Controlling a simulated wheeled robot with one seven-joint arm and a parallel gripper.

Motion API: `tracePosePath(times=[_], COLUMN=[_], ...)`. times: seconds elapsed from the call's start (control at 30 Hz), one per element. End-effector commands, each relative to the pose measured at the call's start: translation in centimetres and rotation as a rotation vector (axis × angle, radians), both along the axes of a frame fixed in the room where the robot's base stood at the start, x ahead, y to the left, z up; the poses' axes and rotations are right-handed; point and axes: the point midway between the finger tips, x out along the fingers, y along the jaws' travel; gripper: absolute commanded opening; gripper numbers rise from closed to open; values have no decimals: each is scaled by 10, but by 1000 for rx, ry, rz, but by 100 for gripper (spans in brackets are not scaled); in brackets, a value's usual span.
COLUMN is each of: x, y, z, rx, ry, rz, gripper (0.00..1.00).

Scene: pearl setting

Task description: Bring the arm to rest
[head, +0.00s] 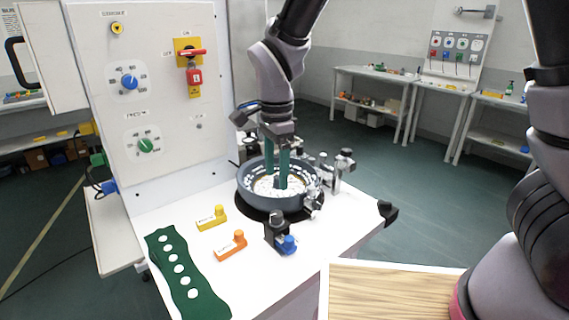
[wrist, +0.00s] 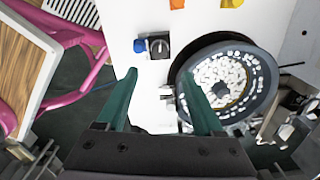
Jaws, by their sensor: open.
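My gripper (head: 276,174) hangs from my arm, pointing down over the round grey bowl-shaped fixture (head: 270,203) on the white bench. In the wrist view my gripper (wrist: 168,88) has its two green fingers spread apart with nothing between them. The fixture (wrist: 262,100) there lies around and beyond the right finger, holding many small white pieces. In the head view the fingertips overlap the bowl's interior, and I cannot tell their exact height above it.
A white panel (head: 158,100) with knobs and a red lockout stands behind the bench. A green strip with white discs (head: 178,270), a yellow block (head: 212,218), an orange block (head: 231,246) and a blue-knobbed clamp (head: 286,244) surround the fixture. A wooden-topped surface (head: 390,290) is at the front.

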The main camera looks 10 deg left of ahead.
Motion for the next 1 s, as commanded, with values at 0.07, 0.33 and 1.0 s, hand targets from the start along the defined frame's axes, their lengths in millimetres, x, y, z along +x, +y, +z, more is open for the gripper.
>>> tracePosePath(times=[0.07, 0.33, 1.0], x=[10, 59, 14], y=[-10, -102, -339], z=[12, 95, 232], rx=[25, 203, 96], ry=[3, -43, -598], rz=[2, 106, 480], gripper=[69, 69, 69])
